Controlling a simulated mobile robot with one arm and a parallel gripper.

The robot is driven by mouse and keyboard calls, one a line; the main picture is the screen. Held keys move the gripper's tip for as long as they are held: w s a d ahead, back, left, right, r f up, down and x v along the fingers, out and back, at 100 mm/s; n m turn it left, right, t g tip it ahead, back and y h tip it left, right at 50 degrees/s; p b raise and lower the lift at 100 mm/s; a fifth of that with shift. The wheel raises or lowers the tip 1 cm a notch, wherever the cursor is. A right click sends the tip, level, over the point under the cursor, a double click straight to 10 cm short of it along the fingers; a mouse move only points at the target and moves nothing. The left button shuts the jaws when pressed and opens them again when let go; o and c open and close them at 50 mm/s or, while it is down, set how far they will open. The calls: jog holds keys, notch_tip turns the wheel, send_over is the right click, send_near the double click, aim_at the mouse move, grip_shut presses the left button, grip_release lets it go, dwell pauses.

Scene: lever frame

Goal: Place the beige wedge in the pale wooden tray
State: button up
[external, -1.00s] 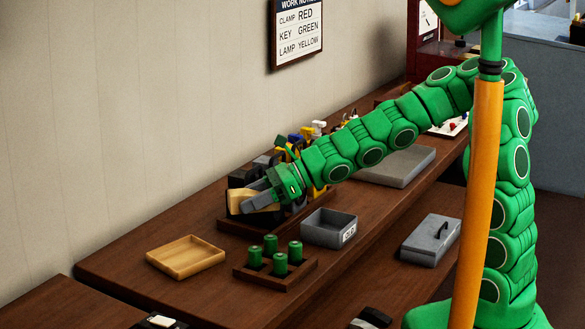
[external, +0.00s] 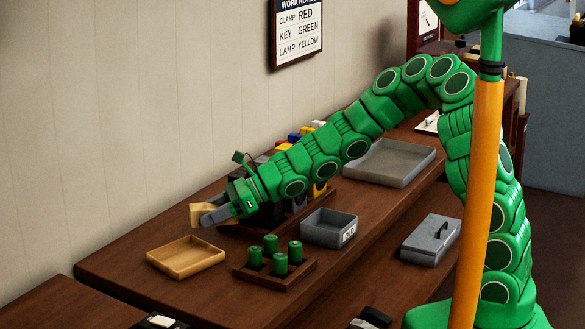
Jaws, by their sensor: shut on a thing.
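The beige wedge (external: 203,213) is held in the jaws of my gripper (external: 216,214), raised above the bench. My gripper is shut on it, and its grey fingers cover part of the wedge. The pale wooden tray (external: 186,258) lies on the bench below and a little left of the wedge. The tray is empty and apart from the wedge.
A rack (external: 281,266) with several green cylinders stands right of the pale tray. A grey labelled bin (external: 329,228) is beyond it. A larger grey tray (external: 391,163) and a grey lidded box (external: 431,240) are farther right. Dark items partly hide behind my arm.

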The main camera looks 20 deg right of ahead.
jog(key=shift+w+a+f, duration=0.4)
jog(key=shift+a+f, duration=0.1)
jog(key=shift+f, duration=0.3)
jog(key=shift+w+a+f, duration=0.4)
jog(key=shift+a+f, duration=0.1)
jog(key=shift+f, duration=0.3)
jog(key=shift+w+a+f, duration=0.4)
jog(key=shift+a+f, duration=0.1)
jog(key=shift+f, duration=1.85)
jog(key=shift+f, duration=0.2)
jog(key=o, duration=1.1)
jog(key=shift+r, duration=0.1)
jog(key=shift+r, duration=0.2)
jog(key=shift+v, duration=6.05)
